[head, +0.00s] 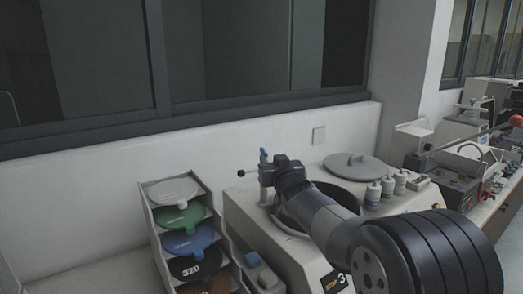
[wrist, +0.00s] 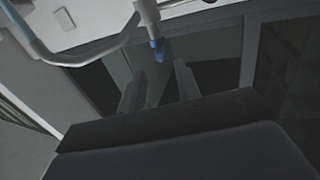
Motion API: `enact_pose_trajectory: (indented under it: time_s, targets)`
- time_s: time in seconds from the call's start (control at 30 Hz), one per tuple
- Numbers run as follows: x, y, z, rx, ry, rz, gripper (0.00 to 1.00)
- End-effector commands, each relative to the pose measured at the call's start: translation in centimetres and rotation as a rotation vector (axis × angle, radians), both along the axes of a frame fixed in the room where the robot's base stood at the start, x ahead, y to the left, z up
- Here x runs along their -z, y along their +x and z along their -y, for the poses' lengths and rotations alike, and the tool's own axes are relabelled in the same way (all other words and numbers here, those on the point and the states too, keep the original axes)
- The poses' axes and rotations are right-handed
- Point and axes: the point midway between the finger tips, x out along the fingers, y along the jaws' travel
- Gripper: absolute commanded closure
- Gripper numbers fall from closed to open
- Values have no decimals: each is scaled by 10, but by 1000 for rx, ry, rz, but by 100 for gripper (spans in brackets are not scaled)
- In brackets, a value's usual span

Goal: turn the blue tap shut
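The blue tap (head: 263,155) shows in the head view as a small blue piece on top of a grey post on the machine. In the wrist view the blue tap (wrist: 157,48) is a short blue tip on a grey metal pipe. My gripper (head: 277,167) is close beside the post in the head view, its fingertips hard to make out. In the wrist view my gripper (wrist: 160,76) has its two fingers apart, with a gap between them. The blue tip lies in line with this gap; I cannot tell whether a finger touches it.
A rack of coloured discs (head: 187,218) stands left of the machine (head: 245,215). A small rod with a black ball (head: 241,173) sticks out left of the post.

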Motion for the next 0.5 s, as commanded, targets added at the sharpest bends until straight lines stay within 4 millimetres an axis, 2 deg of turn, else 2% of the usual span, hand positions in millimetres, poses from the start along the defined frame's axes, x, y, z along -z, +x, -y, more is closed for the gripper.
enact_pose_trajectory:
  time_s: [0.3, 0.5]
  targets:
    - [-2, 49, -14, -1, -1, -2, 68]
    - [-1, 70, -20, -1, 0, -1, 68]
